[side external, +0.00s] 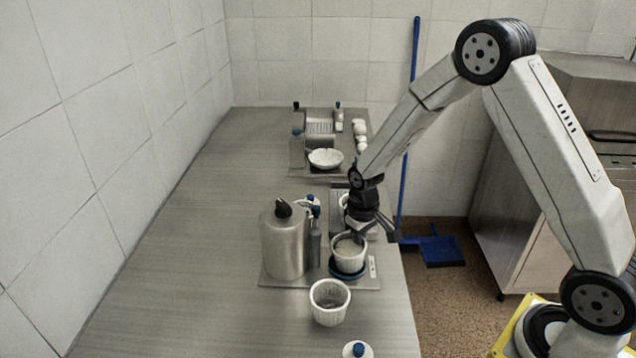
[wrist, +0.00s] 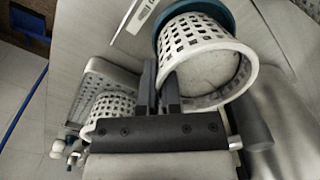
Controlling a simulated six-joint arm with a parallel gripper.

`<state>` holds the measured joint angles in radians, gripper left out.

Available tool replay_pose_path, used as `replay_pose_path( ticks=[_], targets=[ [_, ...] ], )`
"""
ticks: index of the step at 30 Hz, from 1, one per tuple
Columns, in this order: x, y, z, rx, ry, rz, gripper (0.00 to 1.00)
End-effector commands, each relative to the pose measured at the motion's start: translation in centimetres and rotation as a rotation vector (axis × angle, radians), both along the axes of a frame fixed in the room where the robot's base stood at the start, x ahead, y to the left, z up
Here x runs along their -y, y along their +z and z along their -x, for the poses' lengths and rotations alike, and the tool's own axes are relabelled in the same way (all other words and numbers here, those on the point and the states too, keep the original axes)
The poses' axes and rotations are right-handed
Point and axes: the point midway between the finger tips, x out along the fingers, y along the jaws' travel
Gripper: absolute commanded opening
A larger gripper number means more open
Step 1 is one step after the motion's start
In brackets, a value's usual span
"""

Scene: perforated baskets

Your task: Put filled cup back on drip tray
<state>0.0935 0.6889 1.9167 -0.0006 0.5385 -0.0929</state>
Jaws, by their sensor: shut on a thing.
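The filled cup (side external: 349,260) is a white perforated basket with pale grey contents, and it stands about upright. Its rim and inside show large in the wrist view (wrist: 238,52). My gripper (side external: 362,234) is shut on the wall of the cup at its far side; the two fingers (wrist: 160,92) pinch the rim in the wrist view. The round blue drip tray (side external: 348,274) is directly under the cup, and its edge shows in the wrist view (wrist: 198,7). I cannot tell whether the cup's base touches it.
A steel canister (side external: 284,243) with a black knob stands left of the cup, with a slim blue-capped bottle (side external: 315,247) between them. Another white basket (side external: 329,303) stands in front. A white bowl (side external: 325,158) and small containers are farther back. The counter's left side is clear.

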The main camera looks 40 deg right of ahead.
Motion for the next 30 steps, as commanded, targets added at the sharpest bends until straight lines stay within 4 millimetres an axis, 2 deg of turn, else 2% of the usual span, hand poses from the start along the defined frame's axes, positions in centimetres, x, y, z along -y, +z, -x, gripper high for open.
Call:
replay_pose_path(
  ticks=[30],
  targets=[
    [0.0, 4.5, -0.1, 0.004, 0.0, 0.0, 0.0]
  ],
)
